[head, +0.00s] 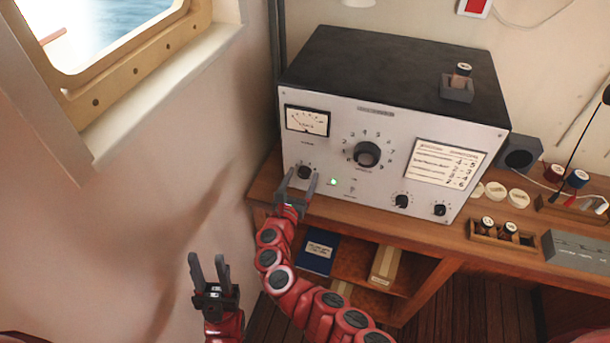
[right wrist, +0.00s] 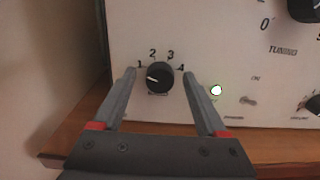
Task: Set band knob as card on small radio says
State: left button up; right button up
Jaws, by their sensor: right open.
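The radio (head: 345,105) is a large box with a black top and pale front, standing on the wooden desk. The band knob (right wrist: 160,78) is black, with numbers 1 to 4 around it. Its white mark points left, close to the 1. The knob also shows at the front's lower left in the head view (head: 304,171). My right gripper (right wrist: 161,75) is open, its fingers on either side of the knob with gaps. A card (head: 444,166) on the radio's front has handwritten lines and digits too small to read surely. My left gripper (head: 208,262) is open and empty, low by the wall.
A large tuning knob (head: 367,154) and two small knobs (head: 402,200) (head: 439,209) sit on the same front. A green lamp (head: 333,182) glows right of the band knob. A wooden tray (head: 485,234) and grey box (head: 578,248) stand at right. The wall is close at left.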

grip_shut()
dwell(0.3)
jog(key=shift+d+f+m+b, duration=0.1)
jog(key=shift+f+m+b, duration=0.1)
jog(key=shift+m+b, duration=0.5)
jog(key=m+b, duration=0.7)
jog(key=b, duration=0.3)
jog(key=m+b, duration=0.7)
jog(key=b, duration=0.4)
jog(key=shift+d+f+m, duration=0.1)
jog(key=shift+f+m, duration=0.1)
jog(key=shift+m, duration=0.2)
jog(key=shift+r+m+b, duration=0.1)
jog(key=shift+m+b, duration=0.7)
jog(key=shift+b, duration=0.1)
